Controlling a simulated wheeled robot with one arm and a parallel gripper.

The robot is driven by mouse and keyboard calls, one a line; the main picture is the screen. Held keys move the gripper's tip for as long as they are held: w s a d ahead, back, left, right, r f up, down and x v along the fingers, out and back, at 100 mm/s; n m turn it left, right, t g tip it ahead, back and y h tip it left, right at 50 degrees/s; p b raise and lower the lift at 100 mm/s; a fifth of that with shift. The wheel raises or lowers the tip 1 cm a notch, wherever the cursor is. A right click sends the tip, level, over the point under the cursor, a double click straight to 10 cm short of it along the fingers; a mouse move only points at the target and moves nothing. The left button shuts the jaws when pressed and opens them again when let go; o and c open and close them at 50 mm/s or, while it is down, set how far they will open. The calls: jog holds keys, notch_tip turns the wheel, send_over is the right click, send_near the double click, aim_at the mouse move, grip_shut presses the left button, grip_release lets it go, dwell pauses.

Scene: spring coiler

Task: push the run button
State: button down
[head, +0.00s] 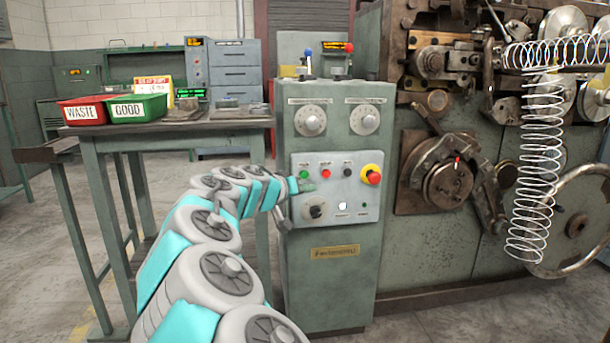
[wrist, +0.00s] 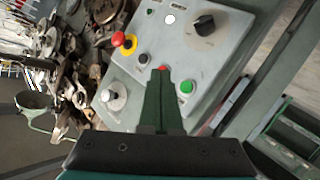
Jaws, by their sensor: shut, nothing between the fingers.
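The control panel (head: 343,190) is a light grey plate on the front of a green cabinet. A green button (head: 304,174) sits at its upper left, with a red button (head: 326,174) and a black button (head: 347,172) to its right. The labels are too small to read, so no run marking shows. My gripper (head: 311,187) is shut and empty, just below the green button. In the wrist view my gripper (wrist: 162,74) points at the panel, its tip partly covering the red button (wrist: 162,68); the green button (wrist: 186,87) is just right of the fingers. I cannot tell whether the tip touches the panel.
A red-and-yellow mushroom button (head: 372,175) is at the panel's right, a black knob (head: 316,211) below. Two dials (head: 310,121) are above. The coiler with a hanging spring (head: 535,180) stands right. A table with a red WASTE bin (head: 85,111) and green GOOD bin (head: 137,108) stands left.

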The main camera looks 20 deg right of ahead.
aim_at(303, 177)
jog(key=shift+w+d+p, duration=0.3)
jog(key=shift+w+d, duration=0.05)
jog(key=shift+w, duration=0.85)
jog(key=shift+w+d+p, duration=0.3)
jog(key=shift+w+p, duration=0.05)
jog(key=shift+w, duration=0.9)
jog(key=shift+w+d+p, duration=0.3)
jog(key=shift+w+d, duration=0.05)
jog(key=shift+w, duration=0.85)
jog(key=shift+r, duration=0.1)
jog(key=shift+w+d+b, duration=0.15)
jog(key=shift+w+b, duration=0.2)
jog(key=shift+w, duration=0.05)
